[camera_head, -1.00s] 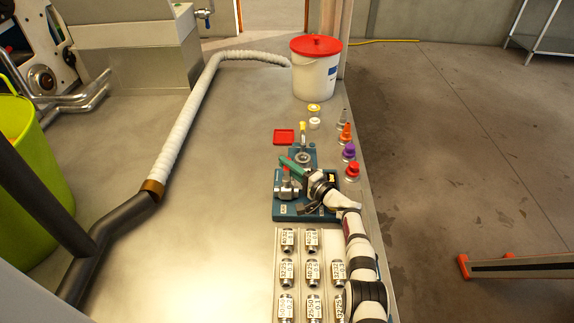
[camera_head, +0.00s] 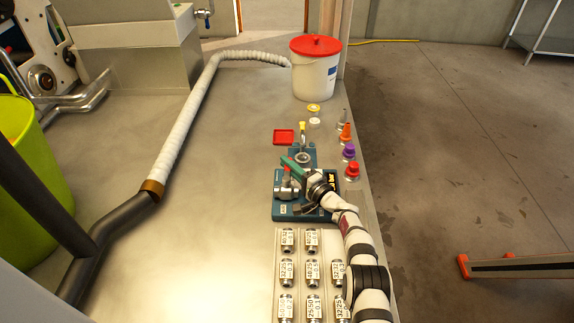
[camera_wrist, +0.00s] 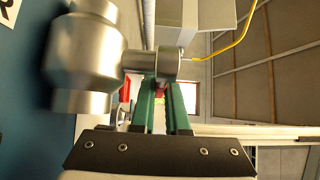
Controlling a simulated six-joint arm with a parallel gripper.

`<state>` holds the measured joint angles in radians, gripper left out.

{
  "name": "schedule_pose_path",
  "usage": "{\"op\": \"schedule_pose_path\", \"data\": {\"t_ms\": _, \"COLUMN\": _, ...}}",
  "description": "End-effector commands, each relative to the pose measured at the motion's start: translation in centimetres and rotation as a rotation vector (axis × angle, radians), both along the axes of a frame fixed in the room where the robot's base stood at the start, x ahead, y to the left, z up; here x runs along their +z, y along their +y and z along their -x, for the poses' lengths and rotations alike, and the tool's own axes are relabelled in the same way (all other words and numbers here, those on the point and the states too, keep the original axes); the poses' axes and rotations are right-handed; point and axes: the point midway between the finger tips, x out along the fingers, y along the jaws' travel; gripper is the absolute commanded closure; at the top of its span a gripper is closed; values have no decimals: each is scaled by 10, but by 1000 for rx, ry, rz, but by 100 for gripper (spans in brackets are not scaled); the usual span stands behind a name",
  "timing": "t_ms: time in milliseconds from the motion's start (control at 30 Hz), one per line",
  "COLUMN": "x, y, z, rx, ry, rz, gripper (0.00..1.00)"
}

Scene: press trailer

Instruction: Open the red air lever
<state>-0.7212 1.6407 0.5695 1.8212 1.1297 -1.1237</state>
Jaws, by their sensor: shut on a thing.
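The blue valve unit (camera_head: 281,211) with silver fittings lies near the right edge of the metal surface in the head view. My gripper (camera_head: 286,161), with green fingers, is over it. In the wrist view my gripper (camera_wrist: 163,80) has its fingertips at a silver valve stem (camera_wrist: 168,63), beside a large silver fitting (camera_wrist: 82,55). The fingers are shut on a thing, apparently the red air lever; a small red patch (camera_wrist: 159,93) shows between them. Another red part (camera_wrist: 125,89) shows left of the fingers. The fingers and stem hide most of the grip.
Several labelled silver fittings (camera_head: 312,270) stand in rows in front of the unit. Coloured nozzles (camera_head: 348,152) line the right edge. A red tray (camera_head: 284,136) and a white bucket (camera_head: 314,77) are behind. The surface left of the unit is bare up to the white hose (camera_head: 187,120).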

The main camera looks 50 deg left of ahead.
Motion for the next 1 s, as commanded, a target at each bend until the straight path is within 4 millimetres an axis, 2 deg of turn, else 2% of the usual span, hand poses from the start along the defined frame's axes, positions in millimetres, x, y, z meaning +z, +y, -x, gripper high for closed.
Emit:
{"op": "schedule_pose_path", "data": {"t_ms": 600, "x": 2, "y": -23, "z": -10, "rx": -439, "ry": -2, "rz": 4, "gripper": 100}}
{"op": "schedule_pose_path", "data": {"t_ms": 1000, "x": 2, "y": -31, "z": -12, "rx": -571, "ry": -3, "rz": 6, "gripper": 100}}
